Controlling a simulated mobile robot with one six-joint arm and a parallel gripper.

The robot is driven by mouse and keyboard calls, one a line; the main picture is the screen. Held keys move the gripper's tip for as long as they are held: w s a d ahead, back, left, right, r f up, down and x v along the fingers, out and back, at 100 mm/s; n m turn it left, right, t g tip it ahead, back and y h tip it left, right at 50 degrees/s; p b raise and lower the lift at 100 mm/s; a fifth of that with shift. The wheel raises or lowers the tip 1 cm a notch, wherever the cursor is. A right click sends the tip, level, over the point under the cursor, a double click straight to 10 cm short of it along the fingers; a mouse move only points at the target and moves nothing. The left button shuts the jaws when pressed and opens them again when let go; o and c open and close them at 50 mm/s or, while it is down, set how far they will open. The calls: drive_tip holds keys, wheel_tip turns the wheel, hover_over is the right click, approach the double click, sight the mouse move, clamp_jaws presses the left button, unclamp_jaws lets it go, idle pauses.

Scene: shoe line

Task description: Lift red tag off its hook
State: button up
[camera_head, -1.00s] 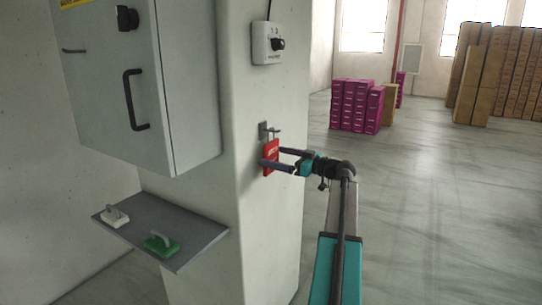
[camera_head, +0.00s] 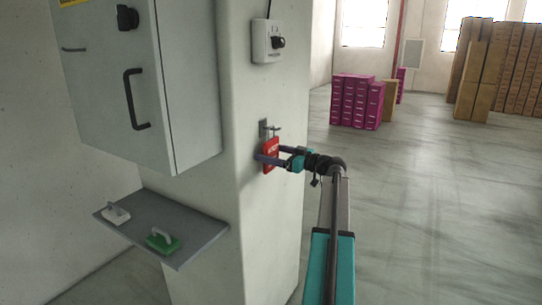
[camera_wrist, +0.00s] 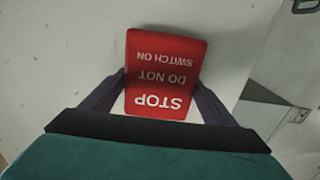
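The red tag (camera_head: 271,155) hangs at the hook (camera_head: 268,129) on the pale pillar, below the small switch box. In the wrist view the tag (camera_wrist: 162,75) shows upside down, with white "STOP DO NOT SWITCH ON" lettering. My gripper (camera_head: 270,154) reaches in from the right, its dark fingers at opposite sides of the tag. In the wrist view the fingers of my gripper (camera_wrist: 160,82) lie against both side edges of the tag and appear shut on it. The hook is out of the wrist view, and its contact with the tag is too small to tell.
A grey cabinet (camera_head: 140,75) with black handles stands out left of the tag. Below it a grey shelf (camera_head: 198,238) holds a white-handled block (camera_head: 116,215) and a green one (camera_head: 162,241). The switch box (camera_head: 267,42) is above the hook.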

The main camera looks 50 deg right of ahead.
drive_tip(key=c, duration=0.6)
drive_tip(key=shift+o, duration=0.2)
drive_tip(key=shift+r, duration=0.15)
